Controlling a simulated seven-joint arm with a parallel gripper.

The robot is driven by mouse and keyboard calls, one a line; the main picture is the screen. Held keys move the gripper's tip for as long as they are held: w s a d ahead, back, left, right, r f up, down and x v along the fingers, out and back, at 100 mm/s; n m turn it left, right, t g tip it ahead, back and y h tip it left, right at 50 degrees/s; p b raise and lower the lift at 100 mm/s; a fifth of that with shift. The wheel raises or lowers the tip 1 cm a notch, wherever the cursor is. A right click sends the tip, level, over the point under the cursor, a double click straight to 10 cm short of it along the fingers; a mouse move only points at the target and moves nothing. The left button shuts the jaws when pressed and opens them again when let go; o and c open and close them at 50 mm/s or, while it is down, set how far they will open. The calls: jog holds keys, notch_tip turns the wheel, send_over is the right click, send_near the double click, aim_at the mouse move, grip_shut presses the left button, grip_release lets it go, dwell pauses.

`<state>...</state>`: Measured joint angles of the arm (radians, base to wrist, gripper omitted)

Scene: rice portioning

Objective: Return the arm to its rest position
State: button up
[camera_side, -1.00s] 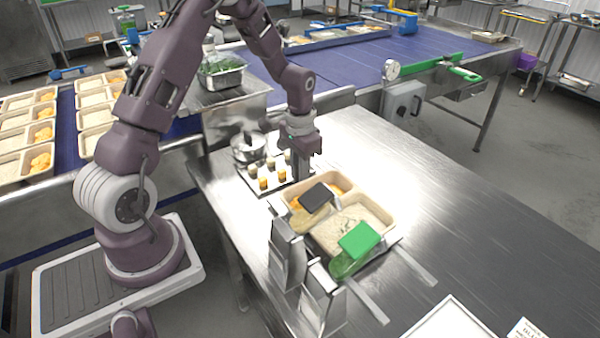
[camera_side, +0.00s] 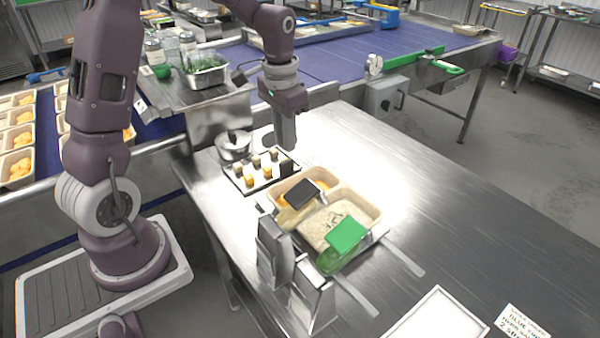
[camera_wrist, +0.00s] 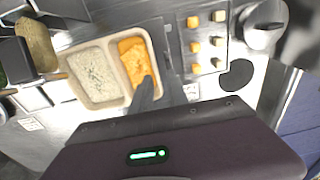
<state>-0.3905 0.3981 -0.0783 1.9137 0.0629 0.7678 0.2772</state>
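My gripper (camera_side: 284,142) hangs fingers down above the small tray of cubes, clear of the table, with nothing seen in it. Its fingers overlap in the side view, so I cannot tell their opening. In the wrist view a dark finger (camera_wrist: 146,92) shows in front of the orange food. The two-compartment meal tray (camera_side: 374,212) is on the steel table, right of and below my gripper. It holds pale rice with green flecks (camera_wrist: 92,74) and orange food (camera_wrist: 131,58). A black-topped utensil (camera_side: 304,194) and a green-topped one (camera_side: 346,234) stand at the meal tray.
The small tray (camera_side: 236,178) with several food cubes and a lidded metal pot (camera_side: 233,146) are near my gripper. Upright metal holders (camera_side: 275,250) stand at the meal tray's near side. A white tray (camera_side: 437,322) and a sign (camera_side: 520,325) are at lower right. The table's right part (camera_side: 450,220) is clear.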

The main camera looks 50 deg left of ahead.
jog(key=s+d+r+t, duration=0.2)
jog(key=s+d+r, duration=0.45)
jog(key=r, duration=0.25)
jog(key=s+d+r+t, duration=0.1)
jog(key=s+d, duration=0.2)
jog(key=s, duration=0.4)
jog(key=s+d+r+t, duration=0.2)
jog(key=s+d, duration=0.1)
jog(key=s, duration=0.5)
